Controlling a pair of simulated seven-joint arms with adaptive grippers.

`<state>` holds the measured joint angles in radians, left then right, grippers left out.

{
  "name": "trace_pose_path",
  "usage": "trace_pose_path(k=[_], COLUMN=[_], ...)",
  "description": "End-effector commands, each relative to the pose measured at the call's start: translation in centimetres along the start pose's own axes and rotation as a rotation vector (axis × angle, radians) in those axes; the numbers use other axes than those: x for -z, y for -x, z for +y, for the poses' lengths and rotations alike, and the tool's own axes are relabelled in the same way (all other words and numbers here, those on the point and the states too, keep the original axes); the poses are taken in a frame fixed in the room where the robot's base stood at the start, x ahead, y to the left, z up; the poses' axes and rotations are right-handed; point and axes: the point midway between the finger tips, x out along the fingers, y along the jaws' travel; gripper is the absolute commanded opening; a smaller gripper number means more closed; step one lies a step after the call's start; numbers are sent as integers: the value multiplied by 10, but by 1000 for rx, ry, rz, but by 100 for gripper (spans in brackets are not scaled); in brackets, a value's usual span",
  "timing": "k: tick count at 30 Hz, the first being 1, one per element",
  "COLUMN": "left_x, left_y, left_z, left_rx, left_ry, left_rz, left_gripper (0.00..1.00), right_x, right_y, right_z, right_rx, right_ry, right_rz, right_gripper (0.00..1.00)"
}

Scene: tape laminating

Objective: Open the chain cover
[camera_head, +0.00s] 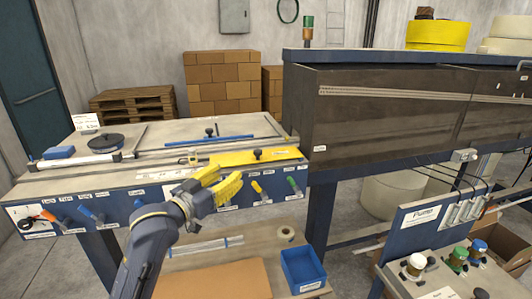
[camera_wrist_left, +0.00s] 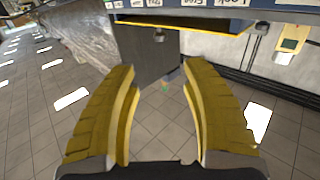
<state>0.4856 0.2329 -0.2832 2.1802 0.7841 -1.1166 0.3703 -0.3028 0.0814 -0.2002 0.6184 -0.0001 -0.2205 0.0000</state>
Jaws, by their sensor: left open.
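No part carries a readable chain cover label, so I cannot tell for sure which one it is. A flat yellow plate (camera_head: 240,158) with a black knob (camera_head: 257,153) lies on the right part of the workbench top. A large dark panel (camera_head: 390,115) with a pale perforated strip along its upper part closes the front of the tall machine at the right. My left gripper (camera_head: 224,178) is open in front of the bench's blue front edge, below the yellow plate. In the left wrist view, nothing is between its yellow fingers (camera_wrist_left: 158,68). My right gripper is out of view.
The bench's front panel (camera_head: 125,207) carries several labelled coloured handles near my left gripper. A blue bin (camera_head: 303,268) stands on the lower shelf. A pump stand (camera_head: 425,225) with coloured knobs is at the lower right. Stacked boxes (camera_head: 220,82) stand behind the bench.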

Motion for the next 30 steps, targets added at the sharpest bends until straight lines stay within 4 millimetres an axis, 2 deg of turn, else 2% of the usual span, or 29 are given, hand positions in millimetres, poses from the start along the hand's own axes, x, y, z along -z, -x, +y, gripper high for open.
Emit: trace_pose_path(k=[7, 21, 30], left_x=[0, 0, 0], left_y=[-37, -122, -156], left_z=[0, 0, 0], left_rx=[-1, 0, 0], left_ry=[4, 1, 0], left_rz=[0, 0, 1], left_gripper=[47, 47, 47], right_x=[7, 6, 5], right_y=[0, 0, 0], right_z=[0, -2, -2], right_rx=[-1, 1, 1], right_ry=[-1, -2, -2], right_rz=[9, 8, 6], right_gripper=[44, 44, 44])
